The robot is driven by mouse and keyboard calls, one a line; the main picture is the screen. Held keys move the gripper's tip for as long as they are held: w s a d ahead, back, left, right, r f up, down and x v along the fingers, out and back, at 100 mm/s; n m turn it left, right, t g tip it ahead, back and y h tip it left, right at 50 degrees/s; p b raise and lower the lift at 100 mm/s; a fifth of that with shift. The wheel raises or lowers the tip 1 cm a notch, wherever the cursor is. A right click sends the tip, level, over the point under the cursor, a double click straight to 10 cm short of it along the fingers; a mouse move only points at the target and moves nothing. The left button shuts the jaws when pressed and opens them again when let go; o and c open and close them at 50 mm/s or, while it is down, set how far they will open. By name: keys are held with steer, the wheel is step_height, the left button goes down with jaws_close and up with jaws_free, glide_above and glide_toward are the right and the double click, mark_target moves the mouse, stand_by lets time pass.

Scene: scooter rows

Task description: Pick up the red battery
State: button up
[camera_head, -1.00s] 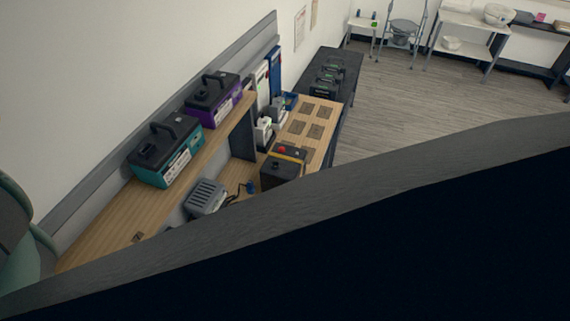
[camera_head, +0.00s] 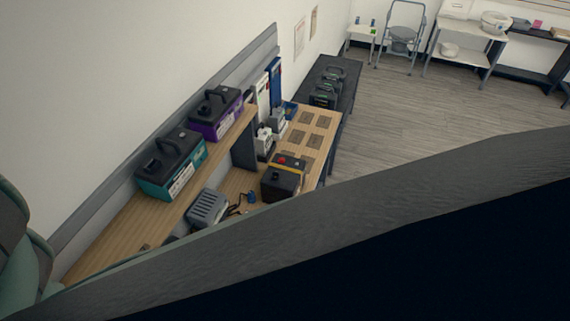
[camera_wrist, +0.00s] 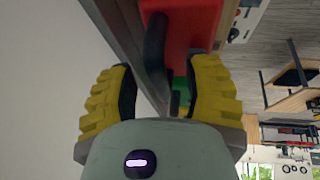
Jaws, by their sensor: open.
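In the wrist view, a red case, which looks like the red battery (camera_wrist: 198,25), is at the top centre. A dark bar like a handle (camera_wrist: 155,45) runs along its left side. My gripper (camera_wrist: 163,78) has two yellow ridged fingers spread apart, with nothing clasped between them. The red case lies beyond the fingertips, and the dark bar shows in line with the gap. I cannot tell whether a finger touches it. The red case is not visible in the head view, where a large dark shape covers the lower part.
In the head view, a teal case (camera_head: 172,165) and a purple case (camera_head: 215,114) stand on a wooden shelf (camera_head: 135,222) along the wall. A grey slotted box (camera_head: 207,206) and a black-yellow box (camera_head: 283,180) are below it. Open floor (camera_head: 390,115) lies right. A green patch (camera_wrist: 181,92) shows between the fingers.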

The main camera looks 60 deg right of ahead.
jaws_close()
stand_by(0.3)
stand_by(0.3)
